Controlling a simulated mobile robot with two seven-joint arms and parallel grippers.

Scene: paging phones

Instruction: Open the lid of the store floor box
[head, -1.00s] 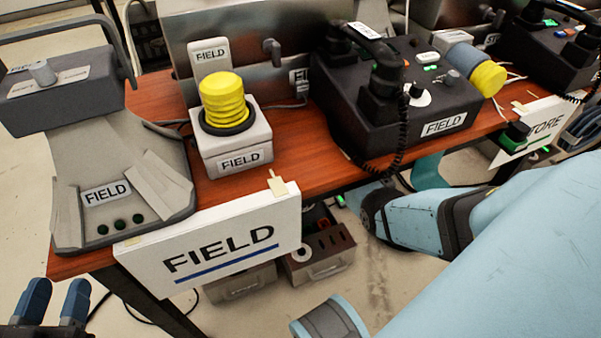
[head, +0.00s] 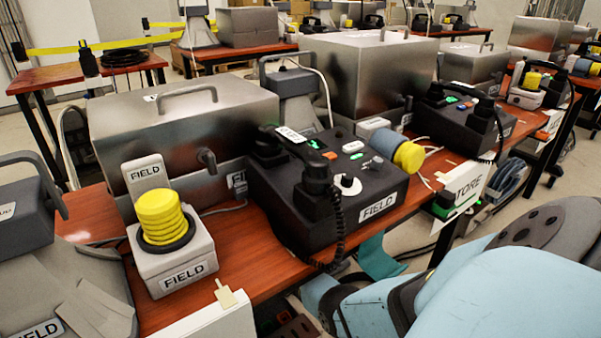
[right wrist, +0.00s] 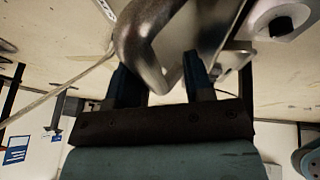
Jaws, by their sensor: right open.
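In the right wrist view, my right gripper (right wrist: 157,62) is open. A thick bent metal handle (right wrist: 148,35) passes close in front of and between its two dark fingers. I cannot tell whether the fingers touch it. Which box the handle belongs to is not clear in this close view. In the head view, the STORE sign (head: 467,187) hangs on the table edge at the right. I cannot make out the store floor box there; my right arm covers much of the floor below. My left gripper is out of view.
A black FIELD phone console (head: 375,190) and a yellow-topped FIELD box (head: 180,255) stand on the reddish table (head: 230,225). Large metal cases (head: 110,125) stand behind them. Coiled blue-grey hoses (head: 508,178) lie below the table at right.

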